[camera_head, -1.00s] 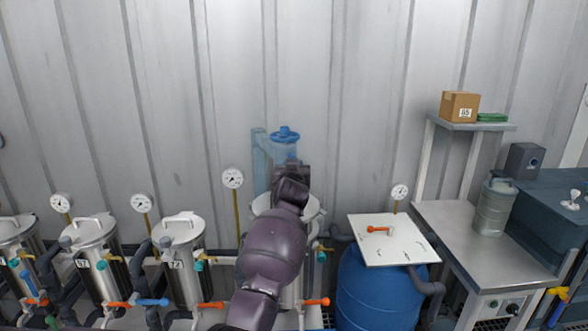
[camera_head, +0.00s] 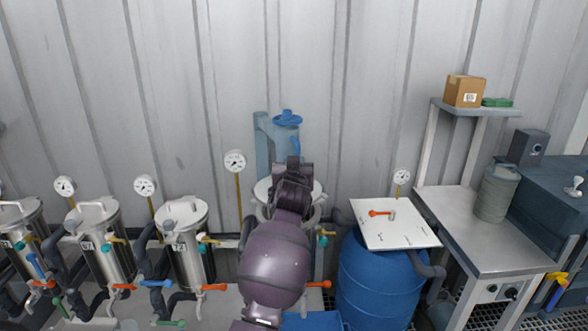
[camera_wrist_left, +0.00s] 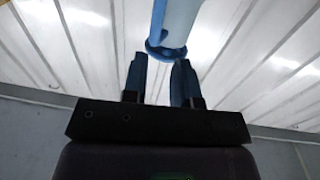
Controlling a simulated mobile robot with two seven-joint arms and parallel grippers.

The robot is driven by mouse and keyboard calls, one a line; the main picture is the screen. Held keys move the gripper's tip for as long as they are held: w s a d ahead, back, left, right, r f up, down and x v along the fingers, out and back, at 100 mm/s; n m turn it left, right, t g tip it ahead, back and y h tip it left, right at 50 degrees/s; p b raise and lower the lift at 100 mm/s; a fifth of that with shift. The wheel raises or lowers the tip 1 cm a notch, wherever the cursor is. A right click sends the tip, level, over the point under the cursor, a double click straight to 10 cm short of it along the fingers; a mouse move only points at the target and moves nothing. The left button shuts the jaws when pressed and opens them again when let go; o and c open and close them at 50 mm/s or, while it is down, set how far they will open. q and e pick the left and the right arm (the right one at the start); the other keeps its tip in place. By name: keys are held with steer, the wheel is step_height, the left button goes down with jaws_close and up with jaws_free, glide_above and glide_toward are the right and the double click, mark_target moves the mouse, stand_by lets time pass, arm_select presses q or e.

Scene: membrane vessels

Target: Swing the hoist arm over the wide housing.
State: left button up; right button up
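The hoist is light blue, with an upright post (camera_head: 262,138) and a blue round-capped part (camera_head: 286,120) beside it, both behind the wide housing. The wide housing (camera_head: 264,190) is a broad steel vessel with a pale lid, largely hidden by my arm. My left gripper (camera_head: 293,162) is in front of the hoist and above the housing lid. In the left wrist view, its two fingers (camera_wrist_left: 159,78) stand apart with nothing visible between them. A blue tube with a flanged end (camera_wrist_left: 168,45) hangs just beyond the fingertips; contact cannot be told. My right gripper is not in view.
Several narrow steel housings (camera_head: 184,235) with gauges and coloured valve handles stand to the left. A blue barrel (camera_head: 377,285) with a white board (camera_head: 393,223) stands to the right, beside a steel bench (camera_head: 468,225). A corrugated wall is close behind.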

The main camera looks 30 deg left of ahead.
arm_select(q)
steer(key=shift+v, duration=0.95)
steer(key=s+d+m+t+h, duration=0.1)
steer(key=d+m+t+h, duration=0.2)
steer(key=d+h, duration=0.15)
steer(key=s+d+f+m+g+h, duration=0.1)
steer(key=s+d+f+m+h, duration=0.15)
steer(key=s+f, duration=0.75)
steer(key=s+f+g+h, duration=0.1)
steer(key=s+f+g, duration=0.5)
steer(key=s+f, duration=1.8)
steer(key=shift+s+d+f+m, duration=0.15)
steer(key=shift+s+f+m, duration=0.15)
steer(key=shift+f+m, duration=0.25)
steer(key=shift+f, duration=0.1)
